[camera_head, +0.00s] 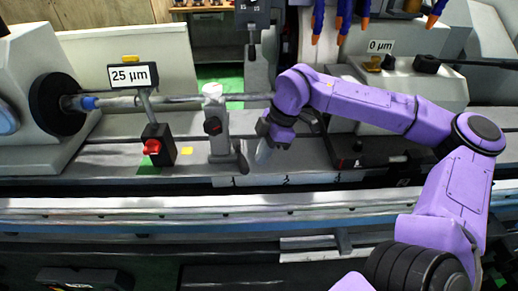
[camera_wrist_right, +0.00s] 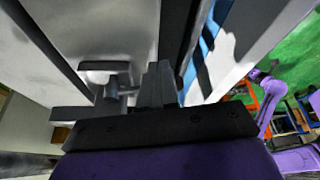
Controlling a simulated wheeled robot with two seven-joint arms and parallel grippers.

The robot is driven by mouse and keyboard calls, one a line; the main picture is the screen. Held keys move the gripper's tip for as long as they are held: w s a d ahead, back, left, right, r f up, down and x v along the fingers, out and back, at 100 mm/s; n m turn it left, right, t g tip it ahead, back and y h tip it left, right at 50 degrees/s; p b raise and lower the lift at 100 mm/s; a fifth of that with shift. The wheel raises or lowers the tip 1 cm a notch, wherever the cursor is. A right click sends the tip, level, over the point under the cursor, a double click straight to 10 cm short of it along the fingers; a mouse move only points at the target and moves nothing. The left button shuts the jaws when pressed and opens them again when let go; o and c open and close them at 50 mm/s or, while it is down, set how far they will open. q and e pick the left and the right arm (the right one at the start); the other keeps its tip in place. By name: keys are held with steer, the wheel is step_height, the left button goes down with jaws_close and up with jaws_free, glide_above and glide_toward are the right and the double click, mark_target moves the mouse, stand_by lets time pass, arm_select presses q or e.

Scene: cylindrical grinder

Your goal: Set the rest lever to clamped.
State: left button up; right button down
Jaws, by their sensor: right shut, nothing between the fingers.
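The steady rest (camera_head: 218,125), a grey post with a white top and a dark knob, stands on the machine bed under the long bar. A dark lever (camera_head: 242,158) stands at the right side of its foot, close to upright with a slight tilt. My right gripper (camera_head: 263,154) points down just right of this lever. A small gap seems to lie between them; contact cannot be told. In the right wrist view its fingers (camera_wrist_right: 157,85) are together and empty, with a grey T-shaped part beside them that I cannot identify surely. My left gripper is out of view.
The "25 µm" sign (camera_head: 133,76) stands on a dark block with a red knob (camera_head: 151,146), left of the rest. The chuck (camera_head: 58,104) holds the bar farther left. The "0 µm" sign (camera_head: 380,46) is at the right. A rail (camera_head: 130,215) runs along the front.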

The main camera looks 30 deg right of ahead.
mark_target(247, 165)
steer(key=shift+w+a, duration=0.25)
steer(key=shift+a, duration=0.55)
steer(key=shift+a+b, duration=0.65)
steer(key=shift+a, duration=0.3)
